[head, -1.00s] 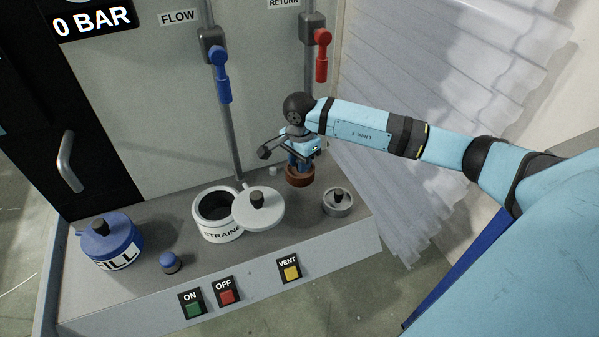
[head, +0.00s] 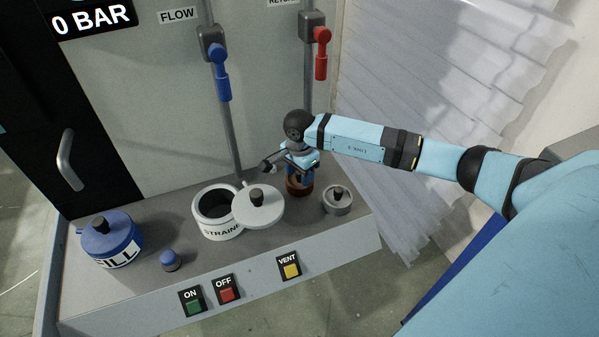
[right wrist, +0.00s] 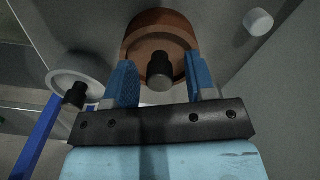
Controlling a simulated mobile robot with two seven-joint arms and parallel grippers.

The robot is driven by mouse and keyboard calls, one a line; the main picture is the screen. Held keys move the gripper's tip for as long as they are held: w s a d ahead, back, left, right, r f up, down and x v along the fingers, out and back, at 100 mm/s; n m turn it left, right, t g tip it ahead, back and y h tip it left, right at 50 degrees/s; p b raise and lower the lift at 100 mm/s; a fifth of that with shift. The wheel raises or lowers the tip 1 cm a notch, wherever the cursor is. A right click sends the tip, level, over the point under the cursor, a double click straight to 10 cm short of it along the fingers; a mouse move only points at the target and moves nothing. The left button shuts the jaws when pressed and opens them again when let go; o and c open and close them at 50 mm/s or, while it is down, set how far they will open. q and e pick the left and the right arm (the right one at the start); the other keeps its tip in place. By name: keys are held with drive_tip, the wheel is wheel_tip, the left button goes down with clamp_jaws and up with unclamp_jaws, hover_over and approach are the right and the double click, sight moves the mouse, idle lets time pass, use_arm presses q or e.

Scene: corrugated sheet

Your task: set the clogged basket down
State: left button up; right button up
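The clogged basket (head: 299,188) is a round brown piece near the back right of the grey bench, and it looks upright and seems to rest on the bench. Its dark knob shows in the right wrist view, in the middle of the brown basket (right wrist: 133,39). My right gripper (head: 300,170) is directly above it, pointing down. In the right wrist view its blue fingers (right wrist: 161,75) stand apart on either side of the knob, with visible gaps. My left gripper is not in view.
The white strainer (head: 218,228) stands open to the left, its pale lid (head: 266,212) leaning at its right side. A grey basket with a black knob (head: 338,205) is close on the right. A blue fill pot (head: 108,240) and several buttons (head: 228,292) are further left and in front.

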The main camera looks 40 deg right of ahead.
drive_tip(key=shift+r, duration=0.2)
wheel_tip(320, 180, up, 12)
drive_tip(key=b, duration=0.1)
idle(0.4)
idle(0.4)
